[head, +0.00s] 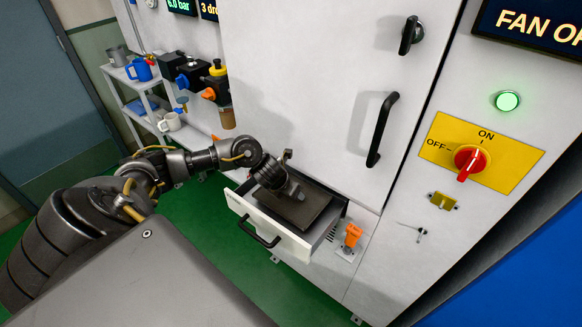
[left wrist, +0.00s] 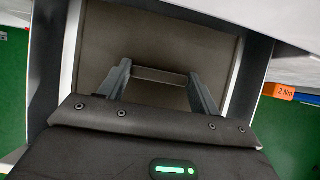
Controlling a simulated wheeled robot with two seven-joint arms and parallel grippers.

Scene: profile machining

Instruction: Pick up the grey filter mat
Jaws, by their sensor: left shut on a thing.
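The grey filter mat (head: 312,212) is a flat, dark grey-brown slab in the pulled-out white drawer (head: 292,246) at the foot of the cabinet. It also fills much of the left wrist view (left wrist: 160,40). My left gripper (head: 297,192) is over the drawer, at the mat. In the left wrist view its two fingers (left wrist: 160,76) stand either side of a narrow raised bar on the mat and are shut on it. The mat appears to lie flat in the drawer; any gap beneath it is hidden. My right gripper is out of view.
The drawer's black handle (head: 258,233) is at its front, and an orange tool (head: 352,236) stands right of it. The cabinet door handle (head: 382,128) juts out above. A shelf (head: 150,95) with jugs and a mug stands left. Green floor is clear below.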

